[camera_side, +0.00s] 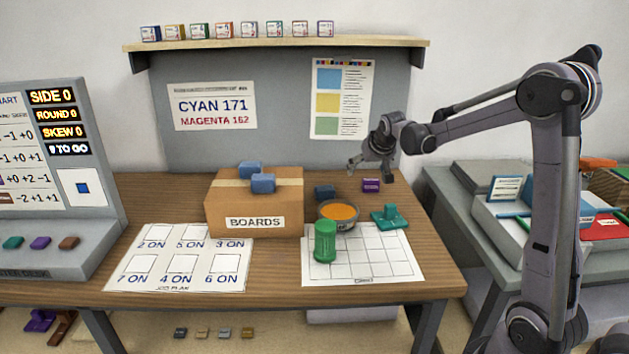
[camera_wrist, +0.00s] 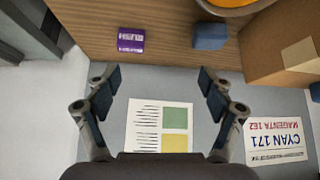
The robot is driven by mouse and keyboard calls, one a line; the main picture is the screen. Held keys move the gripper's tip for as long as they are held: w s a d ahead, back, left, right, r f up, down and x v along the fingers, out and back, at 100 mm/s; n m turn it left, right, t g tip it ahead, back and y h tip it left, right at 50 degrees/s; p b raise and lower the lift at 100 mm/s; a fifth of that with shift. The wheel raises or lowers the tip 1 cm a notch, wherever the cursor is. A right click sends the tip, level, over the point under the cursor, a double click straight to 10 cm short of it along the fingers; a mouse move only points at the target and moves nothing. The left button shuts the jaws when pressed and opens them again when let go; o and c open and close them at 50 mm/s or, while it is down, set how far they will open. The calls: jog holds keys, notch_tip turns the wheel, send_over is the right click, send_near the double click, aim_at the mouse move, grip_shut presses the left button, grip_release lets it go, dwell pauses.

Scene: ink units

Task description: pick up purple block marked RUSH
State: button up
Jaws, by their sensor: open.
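The purple block marked RUSH (camera_side: 370,185) lies on the wooden table near its back right, with a pale label on its side. In the wrist view the purple block (camera_wrist: 131,40) shows its lettering upside down, ahead of the fingers and left of centre. My gripper (camera_side: 370,165) is above the back of the table, close to the purple block and apart from it. In the wrist view my gripper (camera_wrist: 158,80) is open, with nothing between its fingers.
A dark blue block (camera_side: 325,192) is left of the purple block. A bowl of orange stuff (camera_side: 338,214), a green cylinder (camera_side: 325,241) and a teal piece (camera_side: 390,217) stand in front. A cardboard box (camera_side: 230,205) bears blue blocks. The back panel (camera_side: 285,125) is close behind.

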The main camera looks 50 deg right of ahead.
jog(key=m, duration=0.1)
send_near(372, 180)
jog(key=f, duration=0.1)
jog(key=shift+g+h, duration=0.3)
jog(key=shift+h, duration=0.1)
jog(key=shift+w+a+x, duration=0.1)
jog(key=shift+w+x, duration=0.05)
jog(key=shift+x, duration=1.6)
jog(key=shift+w+a+x, duration=0.1)
jog(key=shift+x, duration=1.65)
jog(key=shift+w+a+x, duration=0.1)
jog(key=shift+w+x, duration=0.05)
jog(key=shift+x, duration=1.6)
jog(key=shift+r, duration=0.1)
jog(key=c, duration=1.3)
